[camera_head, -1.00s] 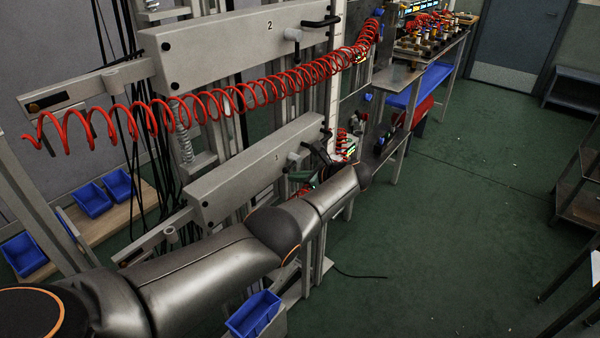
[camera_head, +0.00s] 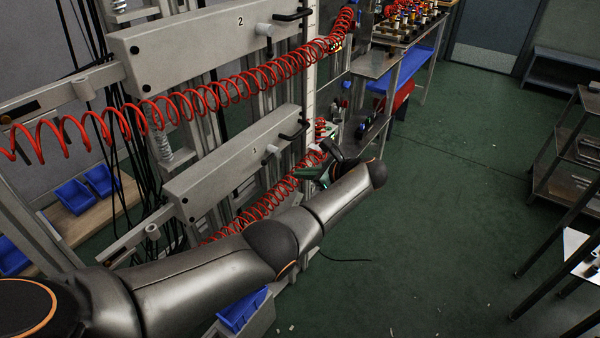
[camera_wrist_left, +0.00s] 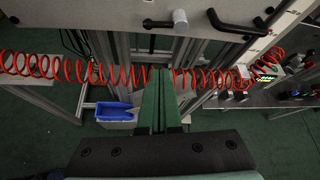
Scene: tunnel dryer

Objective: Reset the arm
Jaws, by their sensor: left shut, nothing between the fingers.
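My left arm comes in from the lower left in the head view and reaches toward the grey machine frame. My left gripper (camera_head: 310,173) is partly hidden behind my own wrist, with its green fingers pointing at the machine. In the left wrist view the two long green fingers (camera_wrist_left: 160,100) lie together, shut, with nothing between them. The lower red coiled hose (camera_head: 262,203) passes behind the gripper, and it also crosses behind the fingers in the left wrist view (camera_wrist_left: 100,72). My right gripper is not in view.
Grey panels marked 2 (camera_head: 215,45) and 1 (camera_head: 235,155) stand close to the arm. An upper red coiled hose (camera_head: 200,103) spans the machine. A blue bin (camera_head: 243,308) sits below the arm. Dark shelving (camera_head: 575,165) is at right. The green floor (camera_head: 440,220) between is mostly clear.

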